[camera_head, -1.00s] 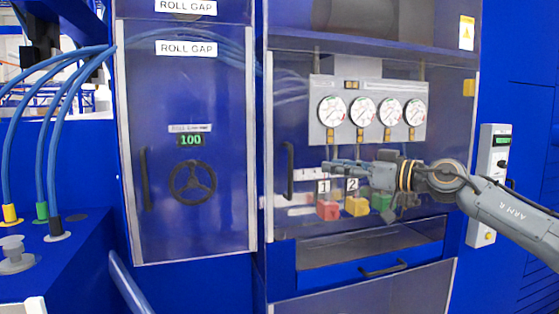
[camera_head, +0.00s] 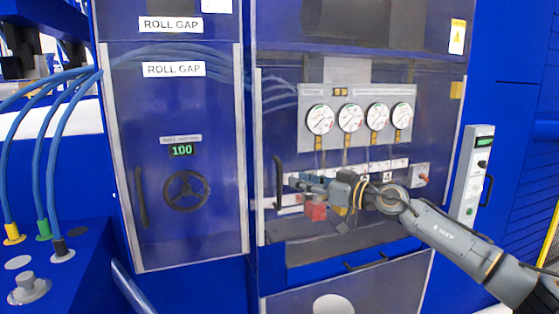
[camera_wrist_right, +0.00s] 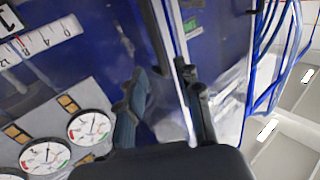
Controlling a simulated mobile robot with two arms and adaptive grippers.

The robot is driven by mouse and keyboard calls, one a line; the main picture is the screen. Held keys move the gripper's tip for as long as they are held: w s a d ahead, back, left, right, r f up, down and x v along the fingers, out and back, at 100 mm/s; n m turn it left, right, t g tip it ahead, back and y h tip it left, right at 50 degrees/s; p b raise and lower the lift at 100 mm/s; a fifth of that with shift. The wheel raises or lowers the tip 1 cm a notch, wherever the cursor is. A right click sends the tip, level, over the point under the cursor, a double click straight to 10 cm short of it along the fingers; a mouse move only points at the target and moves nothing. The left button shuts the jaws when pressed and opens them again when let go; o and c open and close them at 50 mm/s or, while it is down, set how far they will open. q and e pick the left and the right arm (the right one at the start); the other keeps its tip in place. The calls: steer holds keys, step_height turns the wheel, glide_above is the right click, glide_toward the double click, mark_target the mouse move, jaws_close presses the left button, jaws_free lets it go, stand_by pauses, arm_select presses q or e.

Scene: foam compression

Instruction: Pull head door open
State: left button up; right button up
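The head door (camera_head: 285,95) is a clear panel at the centre right in the head view, with pale vertical edge strips. It appears closed. Its black vertical handle (camera_head: 277,182) is near its left edge. My right gripper (camera_head: 296,183) is in front of the door, with its fingers pointing left, just right of the handle. In the wrist view the right gripper (camera_wrist_right: 165,105) has its two fingers apart with nothing held between them. The dark handle bar (camera_wrist_right: 155,38) shows ahead, between the finger directions. Whether a finger touches it I cannot tell. My left gripper is not in view.
A ROLL GAP door (camera_head: 185,110) with its own handle and handwheel (camera_head: 186,190) stands to the left. Several gauges (camera_head: 349,118) and a red block (camera_head: 316,210) are behind the clear panel. A grey control box (camera_head: 472,175) is at the right. A drawer handle (camera_head: 366,263) sits below.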

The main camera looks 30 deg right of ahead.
mark_target(281, 176)
steer(key=shift+w+a+r+p, duration=0.2)
steer(key=shift+w+a+p, duration=0.1)
steer(key=shift+w+p, duration=0.25)
steer(key=shift+w+a+r+p, duration=0.2)
steer(key=shift+w+a+p, duration=0.05)
steer(key=shift+w+p, duration=0.3)
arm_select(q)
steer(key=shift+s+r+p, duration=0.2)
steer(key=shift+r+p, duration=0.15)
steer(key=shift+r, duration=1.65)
arm_select(e)
steer(key=shift+f+x, duration=0.25)
steer(key=shift+x, duration=1)
steer(key=shift+f+x, duration=0.2)
steer(key=shift+x, duration=1.1)
jaws_close()
